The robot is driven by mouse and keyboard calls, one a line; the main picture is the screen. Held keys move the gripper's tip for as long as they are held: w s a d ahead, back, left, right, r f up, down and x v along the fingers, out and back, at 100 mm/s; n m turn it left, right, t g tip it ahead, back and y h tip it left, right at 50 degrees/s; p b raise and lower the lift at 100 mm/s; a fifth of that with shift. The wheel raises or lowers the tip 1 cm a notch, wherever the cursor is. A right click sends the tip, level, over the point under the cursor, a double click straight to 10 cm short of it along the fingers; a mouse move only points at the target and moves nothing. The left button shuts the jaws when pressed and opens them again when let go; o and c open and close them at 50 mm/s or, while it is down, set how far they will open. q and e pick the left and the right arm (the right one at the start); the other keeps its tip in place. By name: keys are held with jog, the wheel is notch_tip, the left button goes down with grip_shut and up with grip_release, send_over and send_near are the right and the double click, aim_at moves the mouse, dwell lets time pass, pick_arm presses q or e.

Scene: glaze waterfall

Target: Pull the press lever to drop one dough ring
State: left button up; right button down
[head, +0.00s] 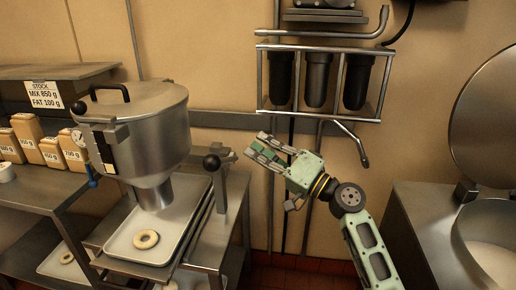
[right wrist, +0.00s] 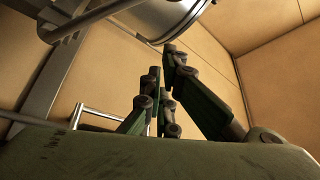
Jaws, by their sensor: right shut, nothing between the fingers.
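The dough press (head: 140,125) is a steel hopper with a lid and a spout, standing at the left in the head view. Its lever ends in a black ball knob (head: 211,162) at the hopper's right side. A pale dough ring (head: 146,239) lies on the white tray (head: 120,247) below the spout. My right gripper (head: 260,150) is shut and empty, to the right of the knob and apart from it. In the right wrist view its green fingers (right wrist: 165,90) show with nothing between them. My left gripper is not in view.
A shelf with several labelled bags (head: 50,150) stands at the left. Another ring (head: 66,257) lies on a lower tray. Filter canisters with pipes (head: 316,80) hang on the wall above my right gripper. A round steel pan with a raised lid (head: 490,120) stands at the right.

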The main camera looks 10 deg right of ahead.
aim_at(225, 160)
jog(key=p+x, duration=0.2)
jog(key=x, duration=0.6)
jog(key=s+f+p, duration=0.1)
jog(key=s+a+f+p, duration=0.1)
jog(key=s, duration=0.1)
jog(key=shift+s+a+f, duration=0.15)
jog(key=shift+f, duration=0.05)
